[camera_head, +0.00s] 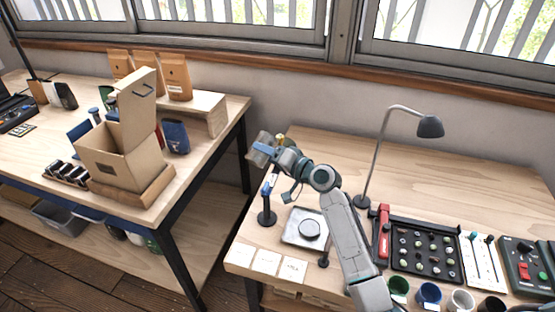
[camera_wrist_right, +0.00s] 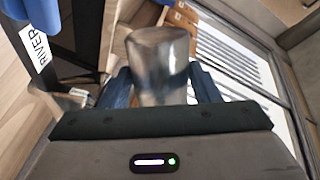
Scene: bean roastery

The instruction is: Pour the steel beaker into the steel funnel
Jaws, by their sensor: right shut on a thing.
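The steel beaker (camera_wrist_right: 160,62) is a shiny metal cup between the two blue fingers of my right gripper (camera_wrist_right: 162,88) in the wrist view. In the head view the right gripper (camera_head: 262,152) is raised near the left end of the right-hand bench, and the beaker is mostly hidden by it. A flared metal piece, which looks like the steel funnel (camera_wrist_right: 75,98), shows left of the beaker in the wrist view, apart from it. I cannot make out the funnel in the head view. My left gripper is not in view.
A black stand (camera_head: 267,214) is below the gripper. A desk lamp (camera_head: 430,126), a bean sample tray (camera_head: 425,252) and several cups are to the right. A cardboard box (camera_head: 123,158) stands on the left bench.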

